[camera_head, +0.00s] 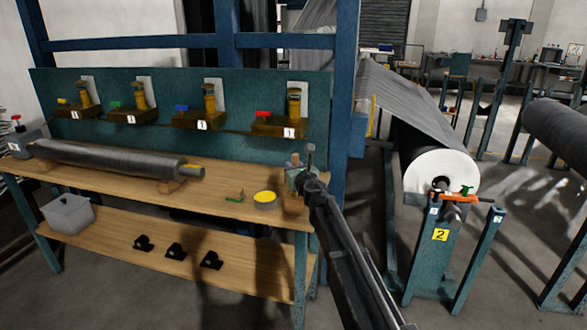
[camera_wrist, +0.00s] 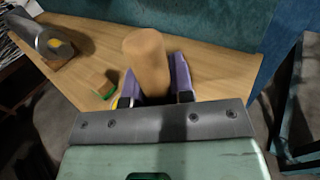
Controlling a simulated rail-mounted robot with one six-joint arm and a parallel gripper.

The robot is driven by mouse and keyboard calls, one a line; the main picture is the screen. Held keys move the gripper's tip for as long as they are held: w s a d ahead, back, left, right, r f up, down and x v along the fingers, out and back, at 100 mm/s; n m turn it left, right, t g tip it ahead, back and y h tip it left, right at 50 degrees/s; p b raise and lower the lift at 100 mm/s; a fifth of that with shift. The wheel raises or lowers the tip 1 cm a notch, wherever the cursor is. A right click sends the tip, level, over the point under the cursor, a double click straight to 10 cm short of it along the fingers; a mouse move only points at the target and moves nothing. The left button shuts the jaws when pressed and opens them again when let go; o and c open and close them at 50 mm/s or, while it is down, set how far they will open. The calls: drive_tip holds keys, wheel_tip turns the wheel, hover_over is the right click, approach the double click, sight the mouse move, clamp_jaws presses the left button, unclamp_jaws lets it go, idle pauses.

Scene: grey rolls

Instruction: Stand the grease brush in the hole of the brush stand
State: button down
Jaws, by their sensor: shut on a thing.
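My gripper (camera_head: 294,163) is above the right end of the workbench. In the wrist view, its two purple fingers (camera_wrist: 156,66) are shut on a tan, rounded wooden piece (camera_wrist: 144,48), which looks like the grease brush's handle. Its bristles cannot be made out.
A yellow-topped tin (camera_head: 265,197) and a small green and orange block (camera_head: 235,196) lie left of my gripper on the workbench (camera_head: 225,177). A grey roll (camera_head: 110,158) rests on wooden cradles farther left. A blue post stands behind the bench's right end.

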drive_tip(key=shift+f+b, duration=1.85)
drive_tip(key=shift+f, duration=0.15)
drive_tip(key=c, duration=0.9)
unclamp_jaws()
drive_tip(key=shift+r, duration=0.1)
drive_tip(key=shift+s, duration=0.1)
drive_tip(key=v, duration=1)
drive_tip(key=shift+s+d, duration=0.25)
